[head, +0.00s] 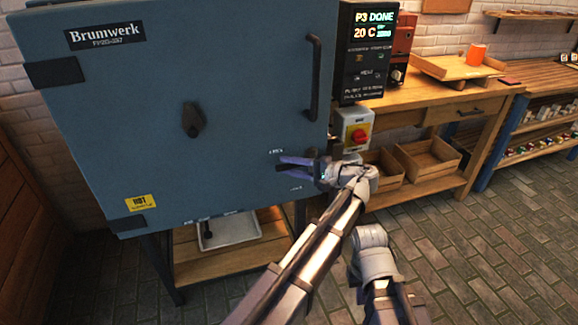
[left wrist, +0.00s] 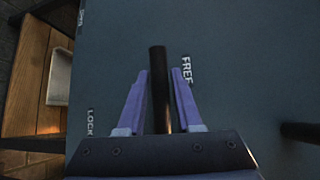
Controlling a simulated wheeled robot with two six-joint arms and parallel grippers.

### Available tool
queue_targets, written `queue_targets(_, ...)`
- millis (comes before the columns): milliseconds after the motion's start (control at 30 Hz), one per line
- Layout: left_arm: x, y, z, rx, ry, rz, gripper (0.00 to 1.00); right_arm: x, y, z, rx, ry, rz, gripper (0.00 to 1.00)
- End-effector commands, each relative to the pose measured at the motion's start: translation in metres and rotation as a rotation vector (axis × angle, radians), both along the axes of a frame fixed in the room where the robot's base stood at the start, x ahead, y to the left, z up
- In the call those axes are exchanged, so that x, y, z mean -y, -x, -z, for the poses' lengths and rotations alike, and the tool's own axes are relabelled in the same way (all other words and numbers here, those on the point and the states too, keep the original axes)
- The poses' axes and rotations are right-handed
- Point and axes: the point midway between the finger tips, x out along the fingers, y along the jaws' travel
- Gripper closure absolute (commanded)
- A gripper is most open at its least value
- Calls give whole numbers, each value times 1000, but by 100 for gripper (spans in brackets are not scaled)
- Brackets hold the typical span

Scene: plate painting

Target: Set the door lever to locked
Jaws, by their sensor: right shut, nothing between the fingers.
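The blue kiln door (head: 110,120) fills the left of the head view. Its black lever (left wrist: 159,80) shows in the left wrist view, beside the word FREE (left wrist: 187,70) and well apart from the word LOCK (left wrist: 90,122). The lever's base is hidden by my gripper. My left gripper (head: 282,167) is at the door's lower right, its purple fingers standing apart on either side of the lever. In the left wrist view (left wrist: 159,75), narrow gaps show between fingers and lever. My right arm is at the lower right of the head view; its fingers do not show.
A vertical door handle (head: 313,80) is above the lever. A control panel (head: 366,60) and a red-knobbed switch box (head: 356,128) are to the right. A wooden bench (head: 440,105) stands beyond. A white tray (head: 230,230) lies below the kiln.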

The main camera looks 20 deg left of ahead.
Motion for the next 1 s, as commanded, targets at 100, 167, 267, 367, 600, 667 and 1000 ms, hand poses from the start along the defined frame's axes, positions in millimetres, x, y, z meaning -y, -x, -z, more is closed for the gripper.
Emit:
queue_targets(100,0,0,0,0,0,0,81,0,0,0,0,0,0,100)
queue_targets(167,0,0,0,0,0,0,87,0,0,0,0,0,0,100)
queue_targets(267,0,0,0,0,0,0,99,0,0,0,0,0,0,100)
queue_targets(367,0,0,0,0,0,0,100,0,0,0,0,0,0,100)
queue_targets(600,0,0,0,0,0,0,100,0,0,0,0,0,0,100)
queue_targets(667,0,0,0,0,0,0,100,0,0,0,0,0,0,100)
queue_targets(1000,0,0,0,0,0,0,100,0,0,0,0,0,0,100)
